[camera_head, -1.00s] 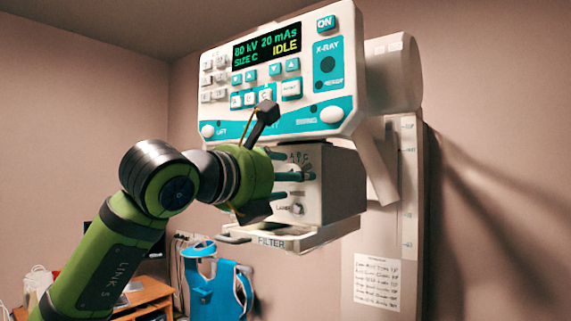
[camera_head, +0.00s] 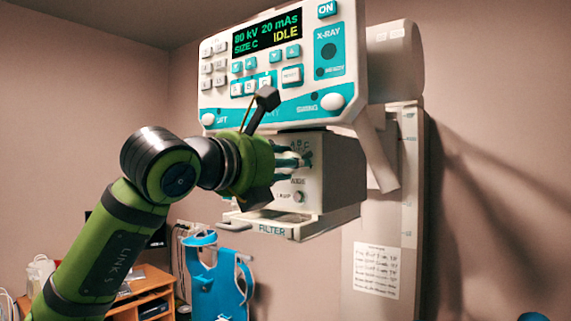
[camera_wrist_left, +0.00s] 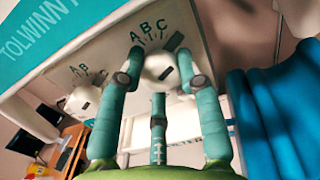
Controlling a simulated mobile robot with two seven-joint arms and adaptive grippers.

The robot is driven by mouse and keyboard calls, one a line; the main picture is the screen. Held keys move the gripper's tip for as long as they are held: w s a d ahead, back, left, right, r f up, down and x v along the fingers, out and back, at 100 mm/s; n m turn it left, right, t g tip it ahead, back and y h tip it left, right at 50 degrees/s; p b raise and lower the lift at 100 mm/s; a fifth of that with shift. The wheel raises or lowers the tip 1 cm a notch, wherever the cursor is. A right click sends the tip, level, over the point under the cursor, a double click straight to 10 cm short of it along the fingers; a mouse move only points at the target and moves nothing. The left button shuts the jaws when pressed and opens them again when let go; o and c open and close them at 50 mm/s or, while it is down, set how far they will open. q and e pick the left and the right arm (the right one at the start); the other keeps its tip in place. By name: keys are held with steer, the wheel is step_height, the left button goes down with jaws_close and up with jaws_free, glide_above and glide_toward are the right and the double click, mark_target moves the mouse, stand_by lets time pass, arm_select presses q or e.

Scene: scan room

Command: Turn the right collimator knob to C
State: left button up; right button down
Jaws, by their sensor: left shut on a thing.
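The knob's exact setting is hard to read. The left collimator knob (camera_wrist_left: 82,100) shows beside it. My right gripper is out of view.
The control panel (camera_head: 221,115) above the box reads SIZE C and IDLE. The filter tray (camera_head: 272,231) sticks out below. A lamp knob (camera_head: 299,197) is under the fingers. A blue apron (camera_head: 212,275) hangs at lower left by a wooden desk (camera_head: 157,290).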

arm_select(q)
steer(key=shift+d+f, duration=0.1)
steer(key=shift+f, duration=0.25)
steer(key=shift+f+n+b, duration=0.15)
steer(key=shift+n+b, duration=0.45)
steer(key=shift+b, duration=0.4)
steer(key=shift+n+b, duration=0.65)
steer(key=shift+n, duration=0.05)
steer(key=shift+d+n+b, duration=0.1)
steer(key=shift+n+b, duration=1.05)
steer(key=shift+n, duration=0.25)
steer(key=o, duration=1.1)
steer(key=shift+c, duration=0.2)
steer(key=shift+o, duration=0.4)
steer(key=shift+r, duration=0.25)
